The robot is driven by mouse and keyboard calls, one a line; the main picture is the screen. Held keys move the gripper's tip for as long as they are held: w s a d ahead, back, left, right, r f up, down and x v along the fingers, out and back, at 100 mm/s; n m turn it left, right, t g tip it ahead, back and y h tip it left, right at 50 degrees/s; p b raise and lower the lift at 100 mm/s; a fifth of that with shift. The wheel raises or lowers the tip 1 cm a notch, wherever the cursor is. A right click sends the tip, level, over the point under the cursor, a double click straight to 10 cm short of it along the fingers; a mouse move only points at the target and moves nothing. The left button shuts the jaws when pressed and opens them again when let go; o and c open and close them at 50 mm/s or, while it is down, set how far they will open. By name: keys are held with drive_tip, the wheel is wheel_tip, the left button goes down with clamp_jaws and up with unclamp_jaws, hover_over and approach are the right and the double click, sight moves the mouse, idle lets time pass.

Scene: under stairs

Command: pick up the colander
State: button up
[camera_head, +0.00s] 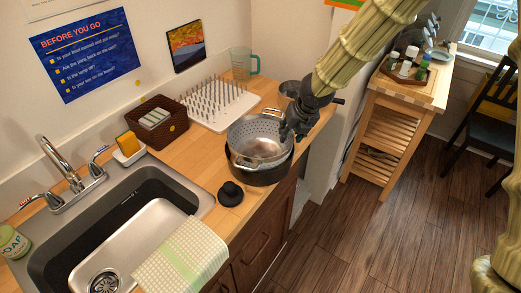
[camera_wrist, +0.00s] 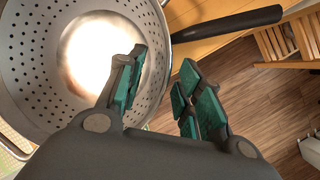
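The colander (camera_head: 245,132) is a grey metal bowl with many small holes. It sits nested in a dark pot (camera_head: 262,178) on the wooden counter. My gripper (camera_head: 297,132) is at the colander's right rim, pointing down. In the wrist view, the colander (camera_wrist: 35,75) fills the upper left, with a bright reflection in its bottom. My gripper (camera_wrist: 158,75) is open there. Its left finger appears over the colander's inside and its right finger outside the rim. I cannot tell whether either finger touches the colander.
A pan with a dark handle (camera_wrist: 230,25) lies behind the gripper. A white drying rack (camera_head: 215,105), brown basket (camera_head: 157,122) and sink (camera_head: 110,235) are to the left. A black knob-like object (camera_head: 230,193) is in front. A wooden cart (camera_head: 390,130) stands right, beyond open floor.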

drive_tip(key=shift+w+f, duration=0.1)
drive_tip(key=shift+f, duration=0.1)
drive_tip(key=shift+r, duration=0.1)
clamp_jaws()
idle(0.4)
wheel_tip(320, 180, up, 10)
drive_tip(key=shift+f+b, duration=0.1)
drive_tip(key=shift+b, duration=0.2)
idle(0.3)
